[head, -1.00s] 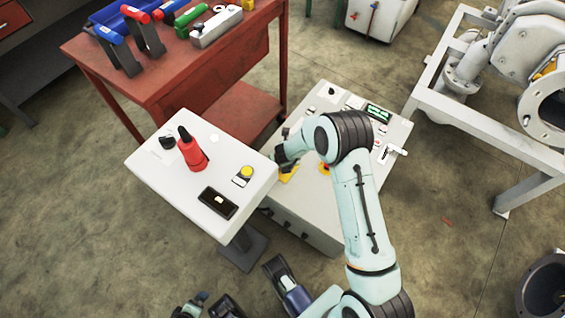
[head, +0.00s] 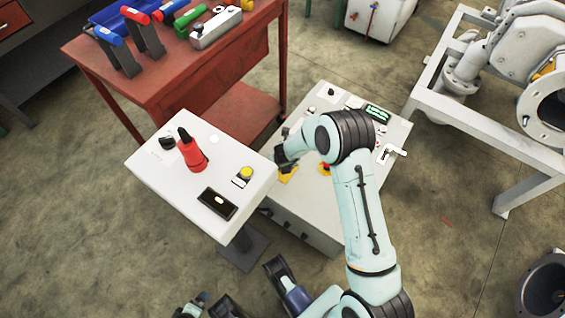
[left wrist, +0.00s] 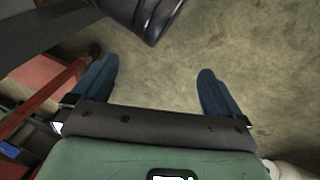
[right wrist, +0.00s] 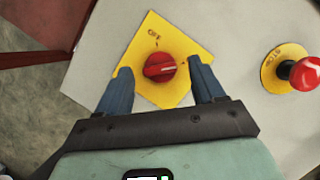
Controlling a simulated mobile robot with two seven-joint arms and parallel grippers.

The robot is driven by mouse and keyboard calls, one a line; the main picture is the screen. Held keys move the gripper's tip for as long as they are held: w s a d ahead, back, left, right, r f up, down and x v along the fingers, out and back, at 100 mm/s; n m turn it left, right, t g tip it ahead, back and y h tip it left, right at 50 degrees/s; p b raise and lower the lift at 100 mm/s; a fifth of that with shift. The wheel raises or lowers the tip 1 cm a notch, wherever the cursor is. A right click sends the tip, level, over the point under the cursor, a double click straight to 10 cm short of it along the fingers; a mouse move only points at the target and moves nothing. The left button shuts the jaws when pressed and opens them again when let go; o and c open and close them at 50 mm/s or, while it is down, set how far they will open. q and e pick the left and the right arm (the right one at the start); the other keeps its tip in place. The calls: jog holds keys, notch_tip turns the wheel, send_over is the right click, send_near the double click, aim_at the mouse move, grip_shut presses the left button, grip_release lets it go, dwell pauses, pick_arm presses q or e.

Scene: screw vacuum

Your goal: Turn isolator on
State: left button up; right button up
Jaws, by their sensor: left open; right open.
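The isolator is a red rotary knob (right wrist: 160,67) on a yellow square plate (right wrist: 150,95) in the right wrist view. An "OFF" label is at the plate's top. The knob's pointer lies roughly sideways, toward the right, not at "OFF". My right gripper (right wrist: 160,66) is open, with one finger on each side of the knob and gaps showing on both sides. In the head view my right gripper (head: 283,157) is over the yellow plate (head: 288,173) on the white control panel (head: 310,215), partly hiding it. My left gripper (left wrist: 158,66) is open and empty above the floor.
A red emergency stop (right wrist: 304,73) on a yellow disc sits right of the isolator. A white pedestal (head: 160,185) with a red handle (head: 192,154) and a yellow button (head: 246,172) stands left of the panel. A red tool bench (head: 185,75) is behind.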

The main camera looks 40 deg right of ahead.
pick_arm(q)
jog(key=s+d+r+g+h+p, duration=0.1)
jog(key=s+d+r+g+p, duration=0.1)
jog(key=s+d+r+p, duration=0.1)
jog(key=s+r+p, duration=0.1)
jog(key=s+r, duration=0.1)
jog(key=s, duration=0.1)
jog(key=shift+s+d, duration=0.15)
jog(key=shift+s, duration=0.2)
pick_arm(e)
jog(key=v, duration=1.2)
jog(key=shift+s+r, duration=0.15)
jog(key=shift+r, duration=0.05)
